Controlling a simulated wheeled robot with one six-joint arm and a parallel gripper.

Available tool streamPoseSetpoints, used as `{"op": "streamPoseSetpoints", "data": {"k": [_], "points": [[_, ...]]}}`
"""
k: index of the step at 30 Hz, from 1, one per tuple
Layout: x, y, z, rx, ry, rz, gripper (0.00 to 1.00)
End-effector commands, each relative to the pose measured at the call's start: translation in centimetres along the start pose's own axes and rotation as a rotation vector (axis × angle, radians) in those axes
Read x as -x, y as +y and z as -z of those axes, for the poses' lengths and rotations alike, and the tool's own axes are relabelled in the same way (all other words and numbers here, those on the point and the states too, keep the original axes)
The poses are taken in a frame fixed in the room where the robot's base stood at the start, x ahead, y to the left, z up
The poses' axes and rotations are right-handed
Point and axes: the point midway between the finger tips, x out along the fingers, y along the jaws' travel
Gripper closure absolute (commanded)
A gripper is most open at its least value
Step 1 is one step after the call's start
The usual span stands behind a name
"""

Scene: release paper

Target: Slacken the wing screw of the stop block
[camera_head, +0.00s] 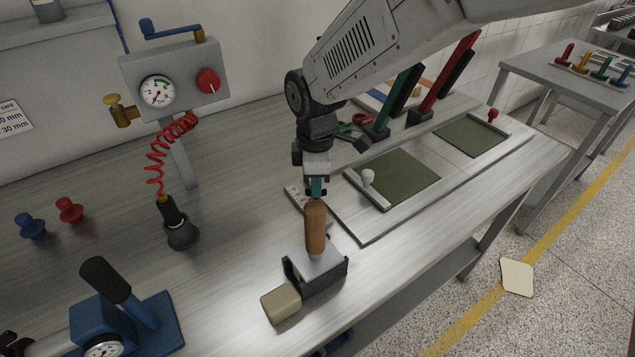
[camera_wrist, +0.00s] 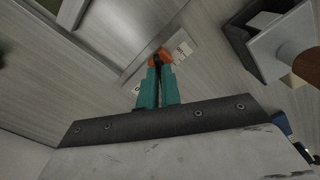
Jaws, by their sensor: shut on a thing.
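My gripper (camera_wrist: 158,66) points down over the bench, its teal fingers close together. It also shows in the head view (camera_head: 316,192), just behind the wooden handle. The fingers are shut on a small orange piece (camera_wrist: 160,56), which looks like the wing screw. The piece shows only at the fingertips in the wrist view; the handle hides this spot in the head view. I cannot make out the stop block's body under the fingers. A pale marked strip (camera_head: 295,197) lies beside the fingertips on the bench, along the edge of the framed plate.
The wooden handle (camera_head: 315,230) stands on a dark box with a grey top (camera_head: 320,266), close in front of my gripper. A tan block (camera_head: 281,303) adjoins it. The framed plate (camera_head: 361,230) with green pads lies right. A gauge stand (camera_head: 183,130) stands left.

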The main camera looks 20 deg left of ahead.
Motion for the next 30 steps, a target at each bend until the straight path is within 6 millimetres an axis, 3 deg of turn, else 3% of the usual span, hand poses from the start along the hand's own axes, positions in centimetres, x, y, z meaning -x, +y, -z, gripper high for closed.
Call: {"op": "streamPoseSetpoints", "data": {"k": [18, 21, 30], "points": [[0.05, -0.10, 0.22, 0.042, 0.003, 0.001, 1.00], [0.05, -0.09, 0.19, 0.042, 0.003, 0.001, 0.73], [0.20, 0.02, -0.09, 0.039, 0.001, 0.000, 0.73]]}}
